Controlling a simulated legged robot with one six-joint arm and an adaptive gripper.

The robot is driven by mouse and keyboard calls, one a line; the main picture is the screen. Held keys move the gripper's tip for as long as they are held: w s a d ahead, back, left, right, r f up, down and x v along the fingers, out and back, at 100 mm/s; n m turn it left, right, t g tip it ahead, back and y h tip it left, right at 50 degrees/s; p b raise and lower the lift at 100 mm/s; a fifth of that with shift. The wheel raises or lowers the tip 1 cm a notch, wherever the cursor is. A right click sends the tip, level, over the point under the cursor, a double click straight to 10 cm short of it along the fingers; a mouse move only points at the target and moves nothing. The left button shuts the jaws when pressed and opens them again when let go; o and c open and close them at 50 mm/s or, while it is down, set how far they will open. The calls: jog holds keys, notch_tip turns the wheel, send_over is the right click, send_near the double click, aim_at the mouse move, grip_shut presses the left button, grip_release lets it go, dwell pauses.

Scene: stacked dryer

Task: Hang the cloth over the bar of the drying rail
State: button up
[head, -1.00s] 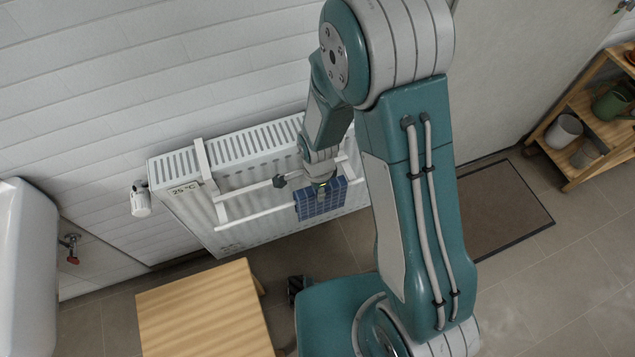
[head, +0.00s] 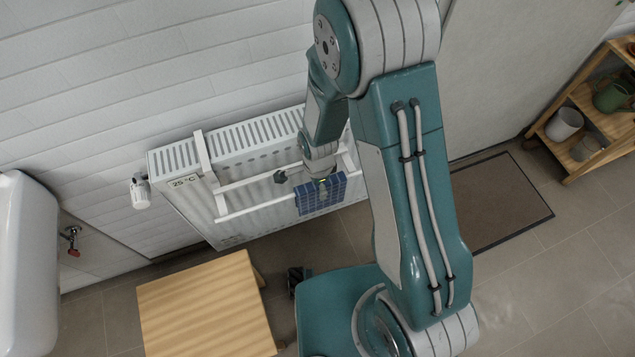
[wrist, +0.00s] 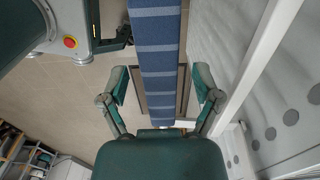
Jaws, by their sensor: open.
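The blue checked cloth (head: 320,197) hangs at the front bar (head: 258,207) of the white drying rail, near the bar's right part. The bar runs into the cloth's left side. In the wrist view the striped cloth (wrist: 157,60) runs as a straight band between my fingers. My gripper (wrist: 160,88) is open, one finger on each side of the cloth, with gaps showing. In the head view my gripper (head: 322,181) is just above and behind the cloth's top edge, and its fingers are mostly hidden. The cloth's far side is hidden.
The rail hooks onto a white radiator (head: 255,140) with a valve (head: 140,192) at its left. A wooden stool (head: 205,305) stands in front, a basin (head: 25,265) at far left. A mat (head: 500,205) and shelf (head: 590,115) are at right.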

jog(key=s+d+r+n+t, duration=0.1)
jog(key=s+d+r+n, duration=0.2)
jog(key=r, duration=1)
jog(key=d+r+n+t, duration=0.2)
jog(key=d+r+n, duration=0.15)
jog(key=r, duration=0.95)
jog(key=s+d+r+n+t, duration=0.2)
jog(key=s+d+r+n, duration=0.3)
jog(key=s+r+n, duration=0.3)
jog(key=shift+s+r+t, duration=0.3)
jog(key=shift+s+r, duration=0.2)
jog(key=shift+s, duration=0.25)
jog(key=shift+c, duration=0.3)
